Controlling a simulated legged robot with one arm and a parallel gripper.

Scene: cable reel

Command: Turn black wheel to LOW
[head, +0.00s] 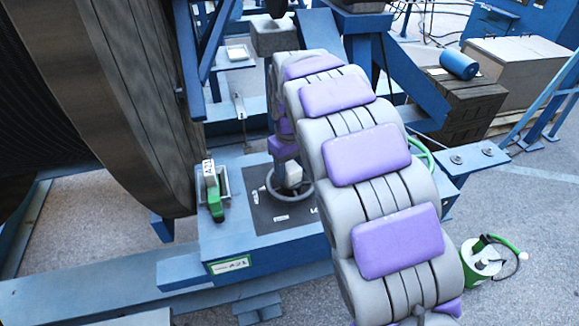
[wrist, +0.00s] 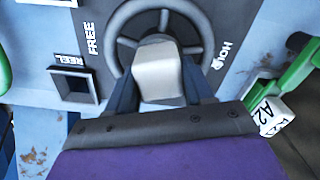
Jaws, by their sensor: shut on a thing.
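The black wheel (head: 290,190) is a dark spoked ring lying on a black panel on the blue base. It also shows in the wrist view (wrist: 116,51), partly covered. A pale silver block (wrist: 158,72) stands over the wheel's middle, between the two dark fingers of my gripper (wrist: 160,88). My gripper (head: 291,172) is shut on this block, and my arm reaches down to it from above. In the wrist view, FREE (wrist: 92,38) is printed left of the wheel, and a word (wrist: 227,55) on its right is hard to read. My gripper hides the wheel's near side.
A green-handled part tagged A21 (head: 213,192) sits left of the panel. The large reel (head: 145,100) rises close on the left. Blue beams surround the base. A white and green round item (head: 482,262) lies on the concrete floor at right. My arm covers much of the middle.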

